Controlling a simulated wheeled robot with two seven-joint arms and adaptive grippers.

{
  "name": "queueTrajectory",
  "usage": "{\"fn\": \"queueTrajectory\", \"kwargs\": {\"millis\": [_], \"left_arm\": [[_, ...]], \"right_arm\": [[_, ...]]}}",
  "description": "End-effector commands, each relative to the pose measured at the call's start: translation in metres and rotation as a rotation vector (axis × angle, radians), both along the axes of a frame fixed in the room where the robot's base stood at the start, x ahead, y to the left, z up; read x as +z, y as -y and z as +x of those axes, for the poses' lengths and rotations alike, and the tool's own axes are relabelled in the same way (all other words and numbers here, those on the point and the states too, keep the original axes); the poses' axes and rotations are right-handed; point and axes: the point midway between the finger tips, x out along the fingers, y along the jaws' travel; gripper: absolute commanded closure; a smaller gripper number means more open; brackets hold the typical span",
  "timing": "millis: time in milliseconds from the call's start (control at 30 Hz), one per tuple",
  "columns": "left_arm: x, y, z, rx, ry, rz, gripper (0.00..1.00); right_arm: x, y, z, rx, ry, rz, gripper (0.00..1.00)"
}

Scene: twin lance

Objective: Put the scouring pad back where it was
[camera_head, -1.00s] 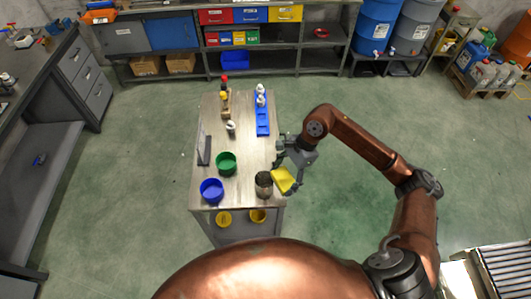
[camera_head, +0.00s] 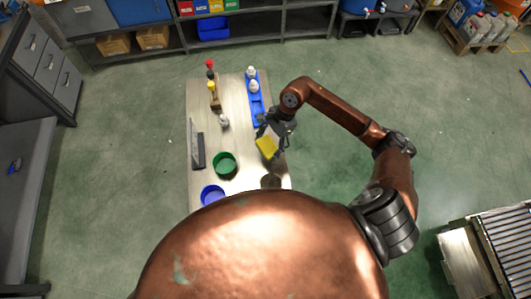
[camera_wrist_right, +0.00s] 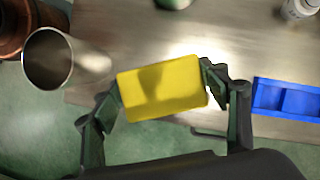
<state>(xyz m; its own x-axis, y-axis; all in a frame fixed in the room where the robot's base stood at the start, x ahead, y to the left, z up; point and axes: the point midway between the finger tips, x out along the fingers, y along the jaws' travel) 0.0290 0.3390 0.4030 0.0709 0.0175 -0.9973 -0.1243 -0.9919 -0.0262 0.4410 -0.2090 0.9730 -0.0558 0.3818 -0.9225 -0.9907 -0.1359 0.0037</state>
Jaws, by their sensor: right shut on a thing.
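The yellow scouring pad (camera_head: 267,147) is held in my right gripper (camera_head: 270,140) above the right edge of the table. In the right wrist view the pad (camera_wrist_right: 162,88) sits between the two fingertips of the right gripper (camera_wrist_right: 163,92), which touch its two ends. A steel cup (camera_head: 271,182) stands near the table's front right and is partly hidden by my body. It also shows in the right wrist view (camera_wrist_right: 48,59). My left gripper is not in view.
A blue tray (camera_head: 257,104) with white bottles lies beyond the gripper. A green bowl (camera_head: 225,163) and a blue bowl (camera_head: 212,195) stand on the table (camera_head: 238,130). A dark upright panel (camera_head: 198,150) stands at the left edge. The table's centre is clear.

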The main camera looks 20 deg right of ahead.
Motion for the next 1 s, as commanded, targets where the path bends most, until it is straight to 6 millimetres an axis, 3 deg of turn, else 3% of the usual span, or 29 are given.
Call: {"fn": "queueTrajectory", "kwargs": {"millis": [167, 600, 967, 1000], "left_arm": [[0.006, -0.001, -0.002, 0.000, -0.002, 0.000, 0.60], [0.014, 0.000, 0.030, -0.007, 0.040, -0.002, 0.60], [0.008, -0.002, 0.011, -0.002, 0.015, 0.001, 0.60], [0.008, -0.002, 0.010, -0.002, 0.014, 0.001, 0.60]], "right_arm": [[-0.029, -0.001, -0.001, -0.001, -0.003, 0.003, 0.51], [-0.074, -0.002, 0.000, 0.003, -0.001, 0.001, 0.51], [-0.079, -0.001, 0.001, 0.005, 0.002, -0.001, 0.51], [-0.079, -0.001, 0.001, 0.004, 0.002, -0.001, 0.31]]}}
